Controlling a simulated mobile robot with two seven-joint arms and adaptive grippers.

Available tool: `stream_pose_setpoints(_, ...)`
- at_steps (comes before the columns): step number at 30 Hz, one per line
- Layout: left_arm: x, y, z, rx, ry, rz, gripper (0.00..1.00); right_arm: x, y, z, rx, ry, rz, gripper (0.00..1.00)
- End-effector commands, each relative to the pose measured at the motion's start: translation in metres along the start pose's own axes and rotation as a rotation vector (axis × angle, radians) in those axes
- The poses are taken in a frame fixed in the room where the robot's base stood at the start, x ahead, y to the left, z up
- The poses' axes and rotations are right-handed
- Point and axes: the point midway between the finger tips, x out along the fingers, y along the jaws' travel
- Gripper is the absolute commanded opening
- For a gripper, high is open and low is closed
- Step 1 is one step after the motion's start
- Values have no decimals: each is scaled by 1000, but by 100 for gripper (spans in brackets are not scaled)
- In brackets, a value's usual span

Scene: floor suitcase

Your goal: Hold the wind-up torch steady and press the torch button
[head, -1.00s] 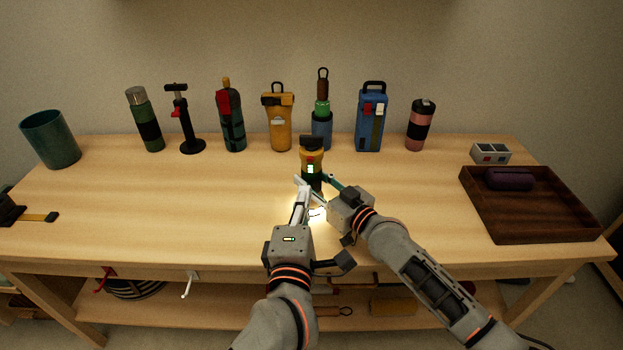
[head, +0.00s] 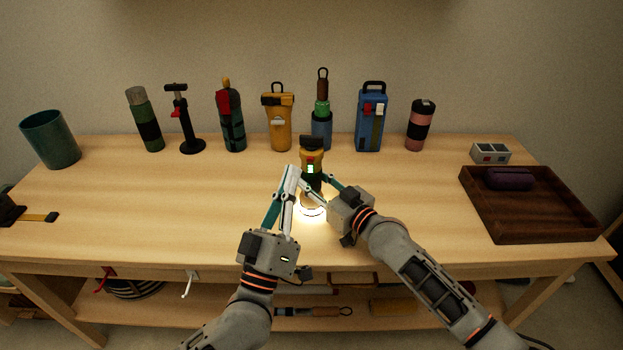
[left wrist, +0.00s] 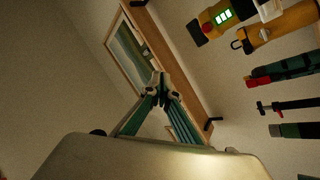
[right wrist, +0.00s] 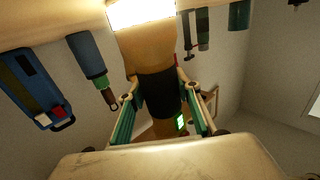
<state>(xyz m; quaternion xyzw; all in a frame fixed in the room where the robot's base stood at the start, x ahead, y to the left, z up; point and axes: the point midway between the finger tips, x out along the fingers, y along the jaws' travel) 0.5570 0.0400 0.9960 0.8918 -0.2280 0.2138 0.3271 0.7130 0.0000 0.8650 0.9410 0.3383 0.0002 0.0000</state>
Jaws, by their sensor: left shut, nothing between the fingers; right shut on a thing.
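The wind-up torch (head: 312,157), yellow with a black band, stands upright with its lens end down, near the middle of the table. Its lens glows and lights the tabletop; the bright lens also shows in the right wrist view (right wrist: 141,13). A green lit indicator and a red button (left wrist: 207,28) show on its side. My right gripper (right wrist: 163,95) is shut around the torch's black band from the right. My left gripper (head: 292,170) is shut and empty, its fingertips just left of the torch, apparently apart from it.
Several items stand along the table's back, including a yellow lantern-like thing (head: 278,122), a blue case (head: 371,118) and a pink-black flask (head: 421,126). A wooden tray (head: 535,219) holds a purple case at right. A teal cup (head: 51,140) stands at far left. The table's left middle is clear.

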Motion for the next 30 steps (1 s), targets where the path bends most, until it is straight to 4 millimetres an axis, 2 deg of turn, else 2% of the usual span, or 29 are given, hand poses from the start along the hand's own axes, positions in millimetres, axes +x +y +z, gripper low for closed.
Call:
stream_pose_setpoints(6, -14, 0, 24, 374, -73, 223, 0, 0, 0, 1, 0, -1, 0, 4)
stream_pose_setpoints(12, -25, -6, 42, 569, -121, 333, 0, 0, 0, 0, 0, -1, 0, 4)
stream_pose_setpoints(19, -22, -13, 49, 619, -133, 362, 0, 0, 0, 0, 0, -1, 0, 4)
stream_pose_setpoints(30, 16, -34, 62, 618, -132, 361, 0, 0, 0, 0, 0, -1, 0, 4)
